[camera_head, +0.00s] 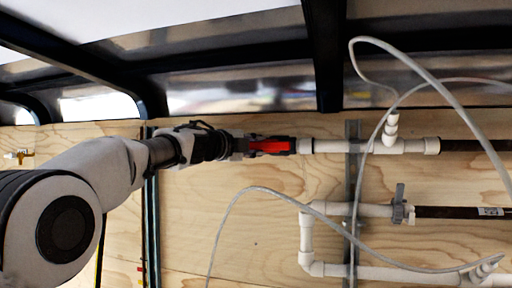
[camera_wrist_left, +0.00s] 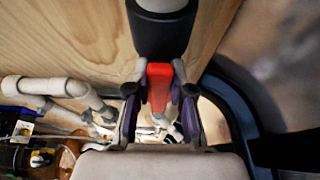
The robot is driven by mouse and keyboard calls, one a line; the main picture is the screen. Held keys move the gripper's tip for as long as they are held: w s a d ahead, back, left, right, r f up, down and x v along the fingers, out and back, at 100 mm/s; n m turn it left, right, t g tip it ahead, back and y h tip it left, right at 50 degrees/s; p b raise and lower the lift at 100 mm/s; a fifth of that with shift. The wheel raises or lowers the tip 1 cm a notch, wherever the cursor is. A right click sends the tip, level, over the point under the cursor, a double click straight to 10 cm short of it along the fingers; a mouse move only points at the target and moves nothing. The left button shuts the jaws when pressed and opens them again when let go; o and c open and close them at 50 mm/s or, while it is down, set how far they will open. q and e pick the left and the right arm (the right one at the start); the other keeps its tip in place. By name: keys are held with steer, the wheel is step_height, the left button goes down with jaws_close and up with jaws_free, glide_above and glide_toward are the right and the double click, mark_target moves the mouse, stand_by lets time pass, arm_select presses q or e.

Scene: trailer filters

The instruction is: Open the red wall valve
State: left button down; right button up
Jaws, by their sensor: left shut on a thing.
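The red valve handle (camera_head: 272,146) is on the white pipe run along the plywood wall in the head view. It lies in line with the pipe, at its left end. My left gripper (camera_head: 246,147) reaches it from the left and is shut on it. In the left wrist view the red handle (camera_wrist_left: 159,82) sits between the two fingers of my left gripper (camera_wrist_left: 160,100). The fingers and wrist hide part of the handle and the valve body. My right gripper is in neither view.
White pipes (camera_head: 330,269) and a grey valve (camera_head: 399,205) are fixed to the wall at the lower right. Thin grey hoses (camera_head: 437,86) loop in front of the pipes. A dark ceiling beam (camera_head: 326,60) is above. A small brass fitting (camera_head: 22,154) is at the far left.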

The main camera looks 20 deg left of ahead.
arm_select(q)
steer(key=c, duration=1)
jaws_free()
steer(key=shift+d, duration=0.1)
